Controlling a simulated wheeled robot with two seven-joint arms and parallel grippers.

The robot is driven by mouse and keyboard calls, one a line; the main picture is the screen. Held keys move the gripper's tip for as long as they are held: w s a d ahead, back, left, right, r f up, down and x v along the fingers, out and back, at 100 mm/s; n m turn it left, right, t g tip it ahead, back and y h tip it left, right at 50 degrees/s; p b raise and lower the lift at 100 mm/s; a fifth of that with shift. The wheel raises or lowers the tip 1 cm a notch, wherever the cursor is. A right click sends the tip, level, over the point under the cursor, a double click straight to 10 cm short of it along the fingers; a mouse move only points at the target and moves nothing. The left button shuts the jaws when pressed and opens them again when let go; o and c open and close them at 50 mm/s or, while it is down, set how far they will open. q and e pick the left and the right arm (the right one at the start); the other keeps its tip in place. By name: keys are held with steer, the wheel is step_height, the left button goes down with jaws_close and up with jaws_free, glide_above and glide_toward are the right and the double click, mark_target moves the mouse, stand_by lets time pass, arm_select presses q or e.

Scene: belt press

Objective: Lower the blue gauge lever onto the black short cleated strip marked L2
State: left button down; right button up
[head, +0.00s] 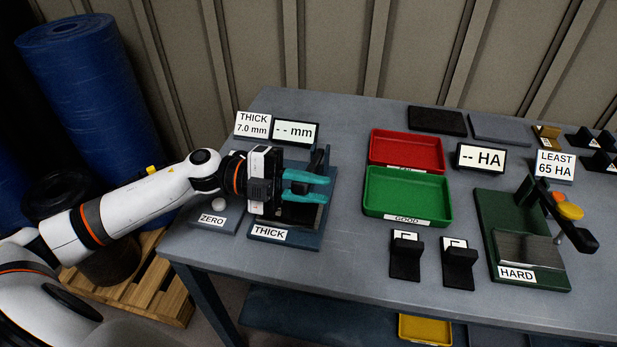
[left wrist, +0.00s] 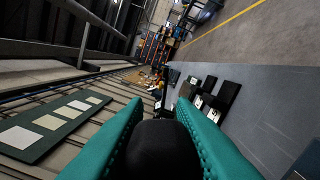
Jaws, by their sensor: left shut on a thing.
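The blue gauge (head: 312,240), labelled THICK, stands at the left of the table. Its dark upright (head: 321,160) shows behind my gripper. My left gripper (head: 318,186), with teal fingers, is over this gauge. In the left wrist view the fingers close on a black rounded thing (left wrist: 160,150), which appears to be the end of the gauge lever. The gripper hides most of the lever and the gauge's plate. I cannot make out a strip marked L2 under it. The gauge's display (head: 295,132) reads "-- mm". My right gripper is not in view.
A ZERO pad (head: 213,220) is left of the gauge. Red (head: 405,150) and green (head: 407,193) trays stand to its right, with two black pieces (head: 405,262) (head: 459,270) in front. The green HARD gauge (head: 500,210) is at the right.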

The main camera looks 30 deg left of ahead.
arm_select(q)
steer(key=shift+s+d+f+m+b, duration=0.1)
steer(key=shift+s+f+m+b, duration=0.1)
steer(key=shift+f+m+b, duration=0.4)
steer(key=shift+s+d+f+m+b, duration=0.1)
steer(key=shift+s+f+m+b, duration=0.15)
steer(key=shift+f+b, duration=0.55)
steer(key=shift+s+f+m+b, duration=0.2)
steer(key=shift+f+m+b, duration=0.3)
steer(key=shift+f, duration=0.4)
steer(key=c, duration=1.2)
jaws_free()
steer(key=shift+a, duration=0.15)
steer(key=shift+s+a+f, duration=0.1)
steer(key=shift+a, duration=0.25)
steer(key=b+v, duration=0.1)
steer(key=v, duration=1)
steer(key=shift+s, duration=0.1)
